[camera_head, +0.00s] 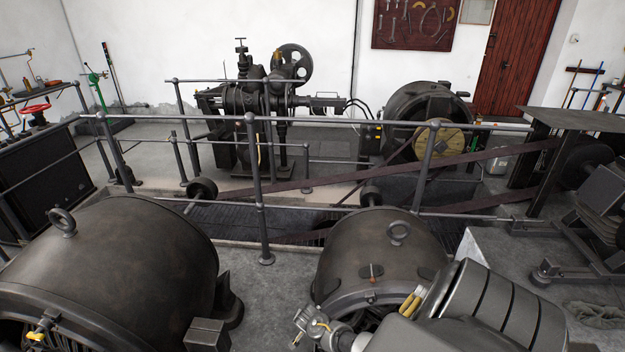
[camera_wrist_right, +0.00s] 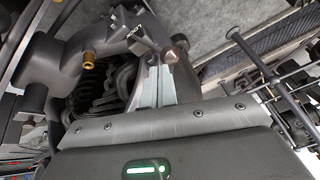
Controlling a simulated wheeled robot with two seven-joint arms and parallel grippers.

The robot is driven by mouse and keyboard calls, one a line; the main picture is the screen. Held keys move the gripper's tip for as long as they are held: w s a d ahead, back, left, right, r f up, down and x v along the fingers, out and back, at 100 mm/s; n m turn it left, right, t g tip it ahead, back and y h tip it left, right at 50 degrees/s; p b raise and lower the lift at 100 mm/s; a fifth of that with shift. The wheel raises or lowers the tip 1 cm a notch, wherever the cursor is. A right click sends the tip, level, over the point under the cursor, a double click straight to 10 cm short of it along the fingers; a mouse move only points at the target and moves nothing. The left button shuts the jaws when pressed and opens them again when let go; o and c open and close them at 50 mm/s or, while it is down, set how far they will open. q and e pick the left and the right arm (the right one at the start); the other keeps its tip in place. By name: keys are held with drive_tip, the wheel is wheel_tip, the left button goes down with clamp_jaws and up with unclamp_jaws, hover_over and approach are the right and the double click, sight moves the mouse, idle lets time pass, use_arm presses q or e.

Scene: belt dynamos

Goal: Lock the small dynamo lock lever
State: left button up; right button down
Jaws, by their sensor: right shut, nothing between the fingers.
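The small dynamo (camera_head: 352,245) is the rounded dark machine at the lower middle of the head view, with a lifting ring on top. A grey fitting with a yellow part (camera_head: 320,326) shows at its front left; I cannot tell whether this is the lock lever. My right arm covers the dynamo's right front. In the right wrist view my right gripper (camera_wrist_right: 157,84) is shut and empty, its pale fingers together in front of dark metalwork. A brass knob (camera_wrist_right: 88,60) sits left of the fingers, apart from them. My left gripper is not in view.
A larger dynamo (camera_head: 110,250) stands at left. A metal railing (camera_head: 260,190) and a belt (camera_head: 480,160) run behind both machines. Bare floor (camera_head: 265,300) lies between the dynamos. Dark coiled parts (camera_wrist_right: 115,80) lie close left of my fingers.

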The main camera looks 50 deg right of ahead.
drive_tip(key=p+v, duration=0.9)
drive_tip(key=v, duration=0.1)
idle(0.8)
